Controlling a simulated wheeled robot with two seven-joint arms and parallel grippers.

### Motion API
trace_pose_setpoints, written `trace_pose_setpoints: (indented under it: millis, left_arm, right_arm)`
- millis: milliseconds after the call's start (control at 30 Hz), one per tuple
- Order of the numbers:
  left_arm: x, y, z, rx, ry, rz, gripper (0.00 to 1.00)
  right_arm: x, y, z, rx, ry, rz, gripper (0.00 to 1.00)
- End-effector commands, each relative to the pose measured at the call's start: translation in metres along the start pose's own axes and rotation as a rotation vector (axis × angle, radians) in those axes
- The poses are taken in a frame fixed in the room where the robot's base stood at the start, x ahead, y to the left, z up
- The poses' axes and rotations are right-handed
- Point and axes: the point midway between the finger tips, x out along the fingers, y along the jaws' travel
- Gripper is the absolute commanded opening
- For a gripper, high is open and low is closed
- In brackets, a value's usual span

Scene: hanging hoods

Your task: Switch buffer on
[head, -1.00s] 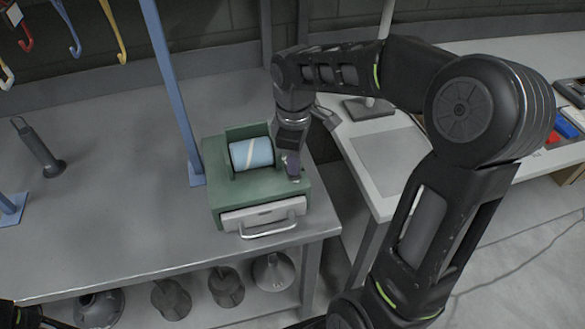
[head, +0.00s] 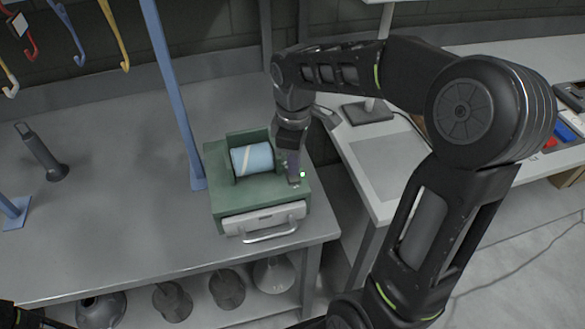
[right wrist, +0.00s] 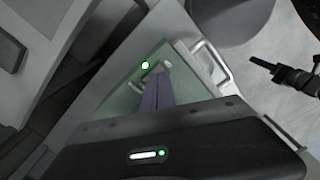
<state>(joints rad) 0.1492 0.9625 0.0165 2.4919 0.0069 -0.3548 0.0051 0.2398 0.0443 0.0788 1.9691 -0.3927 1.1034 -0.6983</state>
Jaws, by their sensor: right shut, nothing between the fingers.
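The buffer is a green box (head: 227,203) on the grey bench, with a pale blue roll (head: 252,158) in its top and a white drawer front with a handle. A small green light (head: 302,174) glows on its top right; it also glows in the right wrist view (right wrist: 145,65). My right gripper (head: 294,179) points down at the buffer's top right, beside the light. Its fingers (right wrist: 164,72) are shut with nothing between them, and they hide the spot under their tips.
A blue post (head: 176,95) rises just left of the buffer. A dark cylinder with a handle (head: 42,152) stands further left. Hooks hang at the upper left. A white table (head: 385,158) is to the right, across a gap. Bare bench lies left of the post.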

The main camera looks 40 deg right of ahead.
Motion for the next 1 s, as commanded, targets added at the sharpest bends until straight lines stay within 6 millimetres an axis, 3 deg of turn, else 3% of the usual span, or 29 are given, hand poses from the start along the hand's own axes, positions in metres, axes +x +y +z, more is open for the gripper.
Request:
trace_pose_setpoints:
  millis: [433,1000]
  left_arm:
    - [-0.031,0.012,0.0,0.0,0.0,0.0,0.36]
    - [-0.032,0.012,0.0,0.0,0.0,0.0,0.36]
  right_arm:
    - [-0.041,0.001,0.0,0.001,0.001,0.001,0.0]
    - [-0.043,0.0,0.0,0.0,0.001,0.001,0.0]
